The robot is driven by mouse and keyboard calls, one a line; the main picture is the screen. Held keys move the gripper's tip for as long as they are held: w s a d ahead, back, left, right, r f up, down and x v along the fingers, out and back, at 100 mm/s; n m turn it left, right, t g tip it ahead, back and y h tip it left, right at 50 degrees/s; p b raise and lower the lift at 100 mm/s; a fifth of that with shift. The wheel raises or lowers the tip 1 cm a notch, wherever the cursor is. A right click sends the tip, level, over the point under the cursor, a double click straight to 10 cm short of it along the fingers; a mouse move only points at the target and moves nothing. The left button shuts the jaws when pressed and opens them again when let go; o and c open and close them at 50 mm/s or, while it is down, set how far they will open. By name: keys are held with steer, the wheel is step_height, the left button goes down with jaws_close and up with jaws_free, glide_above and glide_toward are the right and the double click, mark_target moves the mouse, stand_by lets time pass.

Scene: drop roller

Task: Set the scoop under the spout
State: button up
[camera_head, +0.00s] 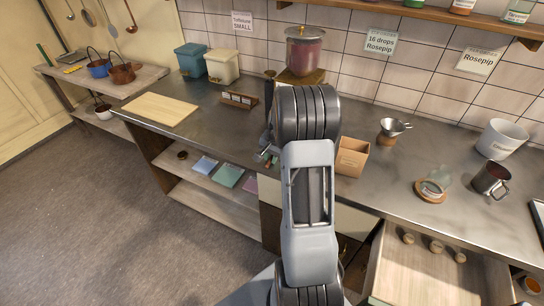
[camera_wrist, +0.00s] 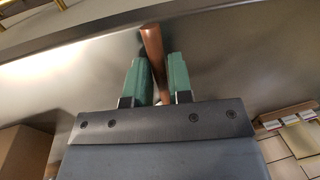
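In the wrist view my gripper (camera_wrist: 157,68) has its two green fingers close on either side of a copper-coloured rod (camera_wrist: 151,42), which looks pinched between them. It looks like the scoop's handle; no scoop bowl shows. In the head view my arm hides most of the gripper. A jar with red contents (camera_head: 304,52) stands on a wooden block (camera_head: 300,77) at the back of the counter, behind my arm. Its spout is hidden.
A cardboard box (camera_head: 352,157) stands just right of my arm. Further right are a metal strainer (camera_head: 392,127), a glass jar (camera_head: 438,178), a mug (camera_head: 491,180) and a white tub (camera_head: 502,139). A drawer (camera_head: 425,272) is open. Left counter holds a wooden board (camera_head: 160,109).

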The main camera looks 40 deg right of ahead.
stand_by(0.3)
jaws_close()
steer(key=shift+w+d, duration=0.1)
steer(key=shift+w+d, duration=0.35)
steer(key=shift+d, duration=0.35)
steer(key=shift+w+d, duration=0.3)
steer(key=shift+d, duration=0.35)
steer(key=shift+o, duration=2.1)
jaws_free()
steer(key=shift+a, duration=0.1)
